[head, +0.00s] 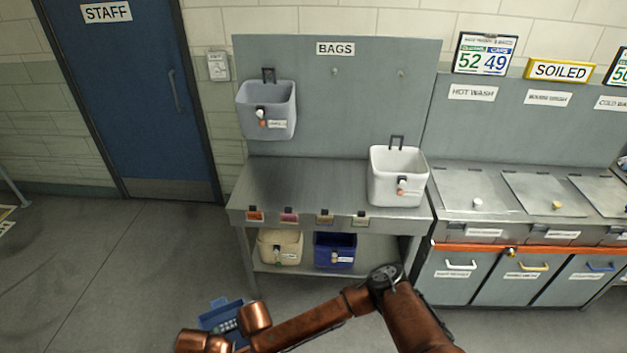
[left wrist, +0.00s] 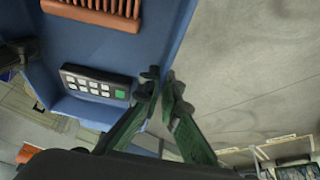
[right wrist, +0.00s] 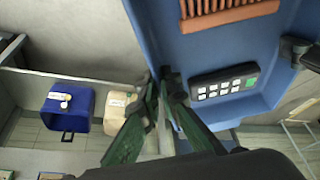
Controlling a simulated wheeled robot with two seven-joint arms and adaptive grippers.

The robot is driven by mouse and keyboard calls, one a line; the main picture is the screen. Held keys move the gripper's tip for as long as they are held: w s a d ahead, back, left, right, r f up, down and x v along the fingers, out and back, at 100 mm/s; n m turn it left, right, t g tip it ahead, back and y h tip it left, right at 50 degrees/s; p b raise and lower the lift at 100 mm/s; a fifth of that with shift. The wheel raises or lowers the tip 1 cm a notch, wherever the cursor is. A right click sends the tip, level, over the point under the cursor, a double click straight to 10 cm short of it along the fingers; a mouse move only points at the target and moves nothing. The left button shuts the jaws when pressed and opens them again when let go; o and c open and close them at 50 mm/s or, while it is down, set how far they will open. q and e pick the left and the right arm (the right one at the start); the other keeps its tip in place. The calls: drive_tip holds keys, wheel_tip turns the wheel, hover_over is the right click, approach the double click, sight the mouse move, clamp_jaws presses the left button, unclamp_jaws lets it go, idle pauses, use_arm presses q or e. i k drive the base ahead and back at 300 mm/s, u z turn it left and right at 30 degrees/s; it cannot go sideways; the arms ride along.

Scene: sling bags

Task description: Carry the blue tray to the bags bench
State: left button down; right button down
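The blue tray (head: 213,309) shows in part at the bottom of the head view, mostly hidden by my copper-coloured arm. In the left wrist view the tray (left wrist: 105,43) fills the upper left, and my left gripper's fingers (left wrist: 163,88) are closed about its side wall. In the right wrist view the tray (right wrist: 160,40) fills the upper middle, and my right gripper's fingers (right wrist: 163,85) are closed about the opposite wall. The bags bench (head: 300,180) stands ahead, with a bare metal top at left and middle.
A dark keypad (right wrist: 222,86) and a brown ribbed piece (right wrist: 222,14) lie in the tray. A white bin (head: 397,178) stands at the bench top's right end. A grey bin (head: 267,108) hangs behind. Cream (head: 279,247) and blue (head: 334,250) bins sit on the lower shelf.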

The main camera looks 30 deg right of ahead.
sight(321, 187)
drive_tip(key=z, duration=0.6)
drive_tip(key=i, duration=0.65)
drive_tip(key=z, duration=0.5)
